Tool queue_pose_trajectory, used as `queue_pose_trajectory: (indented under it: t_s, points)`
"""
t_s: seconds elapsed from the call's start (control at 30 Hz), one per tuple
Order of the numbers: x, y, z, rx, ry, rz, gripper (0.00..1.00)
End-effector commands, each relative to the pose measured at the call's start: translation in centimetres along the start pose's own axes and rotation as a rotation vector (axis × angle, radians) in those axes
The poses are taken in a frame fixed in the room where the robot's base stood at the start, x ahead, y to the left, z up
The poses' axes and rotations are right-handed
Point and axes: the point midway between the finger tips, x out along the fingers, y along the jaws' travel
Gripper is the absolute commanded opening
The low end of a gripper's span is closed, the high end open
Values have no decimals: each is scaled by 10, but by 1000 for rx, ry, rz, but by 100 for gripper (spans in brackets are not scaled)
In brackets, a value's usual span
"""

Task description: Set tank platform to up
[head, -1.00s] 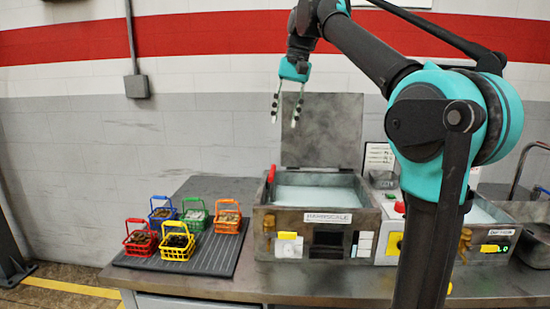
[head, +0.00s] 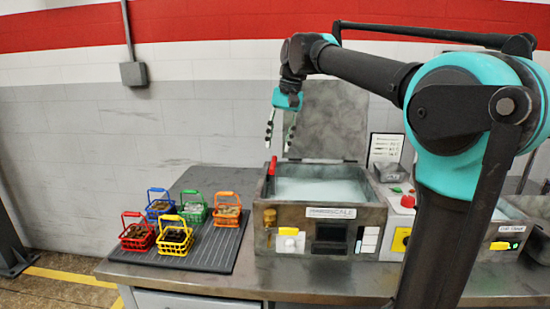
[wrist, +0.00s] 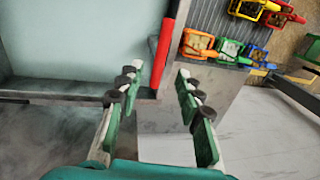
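The open tank (head: 320,230), its label partly readable as "…SCALE", stands on the bench and holds pale liquid (head: 318,190). A red handle (head: 272,167) rises at the tank's left rim; it also shows in the wrist view (wrist: 163,55) as a long red bar. No separate platform can be made out in the tank. My gripper (head: 279,140) hangs above the tank's back left, fingers pointing down. In the wrist view my gripper (wrist: 158,75) has its fingers apart, with nothing between them, and the red handle lies beyond the fingertips.
The tank's raised lid (head: 325,115) stands behind, close to my gripper. Several coloured baskets with contents, including a yellow one (head: 175,240), stand on a ribbed dark mat (head: 215,258) to the left. A control box with a red button (head: 407,201) is at the right.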

Motion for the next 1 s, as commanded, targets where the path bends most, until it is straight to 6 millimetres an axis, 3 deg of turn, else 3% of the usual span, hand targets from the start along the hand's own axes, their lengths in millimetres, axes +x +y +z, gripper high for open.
queue_pose_trajectory:
  t_s: [0.1,0.3,0.73,1.0]
  points:
    - [22,0,0,-1,0,0,36]
    - [47,0,0,-1,0,0,36]
    - [56,0,0,0,1,0,36]
    - [56,0,0,0,1,0,4]
